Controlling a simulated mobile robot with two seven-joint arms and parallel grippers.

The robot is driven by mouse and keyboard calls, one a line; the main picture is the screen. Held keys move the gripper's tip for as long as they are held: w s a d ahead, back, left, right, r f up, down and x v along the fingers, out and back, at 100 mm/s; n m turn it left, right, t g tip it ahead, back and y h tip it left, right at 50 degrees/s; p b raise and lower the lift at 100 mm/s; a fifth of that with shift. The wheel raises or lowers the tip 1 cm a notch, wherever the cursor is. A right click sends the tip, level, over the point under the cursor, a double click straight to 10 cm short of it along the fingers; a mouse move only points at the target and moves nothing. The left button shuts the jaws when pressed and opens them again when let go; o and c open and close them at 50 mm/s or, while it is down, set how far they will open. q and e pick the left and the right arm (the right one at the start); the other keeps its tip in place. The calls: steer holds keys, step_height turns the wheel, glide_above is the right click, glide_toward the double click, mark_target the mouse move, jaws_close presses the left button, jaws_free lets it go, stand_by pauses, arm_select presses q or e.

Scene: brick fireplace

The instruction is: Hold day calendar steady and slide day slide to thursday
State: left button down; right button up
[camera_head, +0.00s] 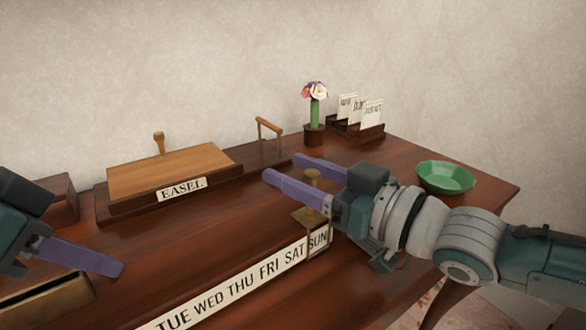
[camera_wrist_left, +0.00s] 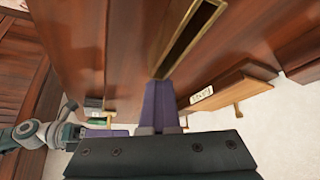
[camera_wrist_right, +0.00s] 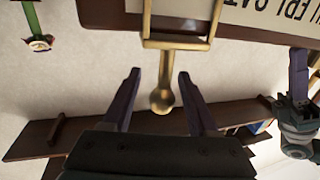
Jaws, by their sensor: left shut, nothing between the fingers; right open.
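The day calendar (camera_head: 238,284) is a long wooden piece with a pale strip of day names, TUE to SUN visible, in the front of the head view. Its left end is cut off. The day slide (camera_head: 310,216) is a brass frame with a knob, standing around SUN. My right gripper (camera_head: 280,167) is open, its fingers on either side of the brass knob. In the right wrist view the knob (camera_wrist_right: 162,98) shows between the fingers, apart from both. My left gripper (camera_head: 119,268) is shut and empty, left of the calendar, near a brass-edged slot.
The brass-edged slot (camera_head: 45,300) is at the lower left. A wooden EASEL box (camera_head: 170,172), a flower vase (camera_head: 315,120), a card rack (camera_head: 358,130) and a green bowl (camera_head: 445,177) stand further back and right. The desktop between calendar and EASEL box is clear.

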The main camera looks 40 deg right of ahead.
steer(key=shift+w+a, duration=0.1)
steer(key=shift+w, duration=0.25)
steer(key=shift+c, duration=0.2)
jaws_close()
steer(key=shift+f, duration=0.1)
stand_by(0.9)
